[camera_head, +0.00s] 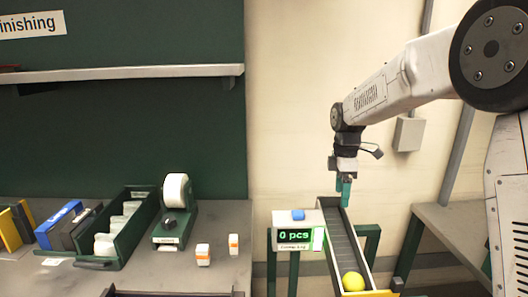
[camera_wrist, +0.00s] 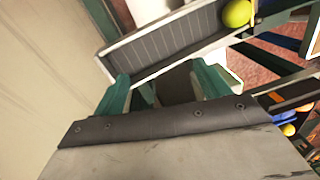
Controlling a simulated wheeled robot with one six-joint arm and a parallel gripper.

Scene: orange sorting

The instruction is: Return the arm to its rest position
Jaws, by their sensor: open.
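My arm reaches in from the right in the head view. My gripper (camera_head: 343,190) hangs pointing down above the grey ribbed chute (camera_head: 343,245). In the wrist view the two green fingers of my gripper (camera_wrist: 160,92) stand apart with nothing held between them. A yellow-green ball (camera_head: 353,282) lies at the near, lower end of the chute, away from the fingers. The ball also shows in the wrist view (camera_wrist: 237,13) at the top right.
A counter display (camera_head: 295,236) reading "0 pcs" stands left of the chute. The left bench holds a green bin (camera_head: 118,240), a tape dispenser (camera_head: 174,215) and two small orange-white boxes (camera_head: 203,255). A grey table (camera_head: 460,235) stands at the right. Air around my gripper looks clear.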

